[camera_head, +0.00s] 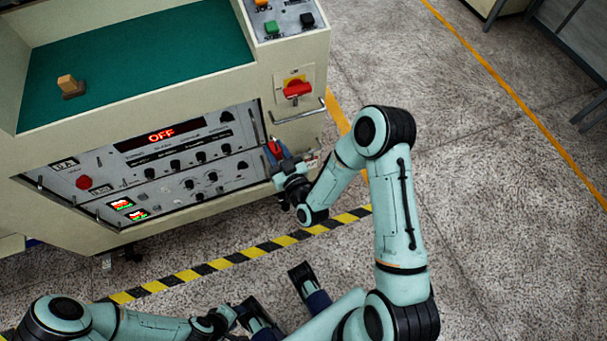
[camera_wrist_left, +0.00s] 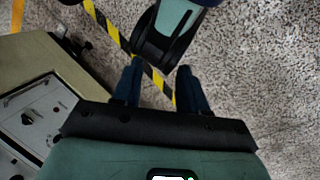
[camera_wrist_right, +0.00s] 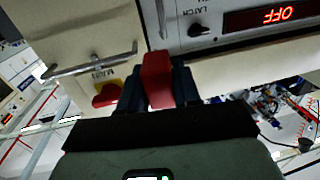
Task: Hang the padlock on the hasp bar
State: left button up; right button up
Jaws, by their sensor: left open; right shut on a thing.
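My right gripper (camera_head: 277,152) is shut on the red padlock (camera_wrist_right: 157,80) in front of the console's right end. The padlock's red body shows between the fingers in the right wrist view; I cannot clearly make out its shackle. The hasp bar (camera_head: 299,113) is a horizontal metal bar below a red switch on the console's front. It also shows in the right wrist view (camera_wrist_right: 90,62), left of the padlock and apart from it. My left gripper (camera_wrist_left: 159,70) is open and empty above the floor, low in the head view.
The red rotary switch (camera_head: 297,88) sits above the bar. The console panel (camera_head: 170,160), with knobs, metal handles and a lit OFF display, is left of the padlock. A wooden-looking block (camera_head: 70,86) stands on the green top. Striped tape (camera_head: 250,253) crosses the open floor.

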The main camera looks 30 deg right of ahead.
jog(key=s+d+f+m+h+b, duration=0.25)
jog(key=s+d+f, duration=0.2)
jog(key=s, duration=0.35)
jog(key=shift+n, duration=0.35)
jog(key=shift+d+r+x, duration=0.15)
jog(key=shift+x, duration=2.45)
jog(key=shift+d+r+x, duration=0.1)
jog(key=shift+r+x, duration=0.05)
jog(key=shift+x, duration=2.4)
jog(key=shift+d+r+x, duration=0.1)
jog(key=shift+d+x, duration=0.05)
jog(key=shift+x, duration=2.45)
jog(key=shift+f+b, duration=0.2)
jog(key=shift+b, duration=0.1)
pick_arm(q)
jog(key=w+a+f+t+b, duration=0.1)
jog(key=w+a+f, duration=0.1)
jog(key=w+f, duration=0.2)
jog(key=shift+w+f+t+y, duration=0.3)
jog(key=shift+f+y, duration=0.1)
jog(key=shift+f, duration=0.7)
pick_arm(e)
jog(key=shift+f, duration=0.6)
pick_arm(q)
jog(key=shift+a, duration=0.15)
pick_arm(e)
jog(key=o, duration=1.1)
jog(key=shift+c, duration=0.2)
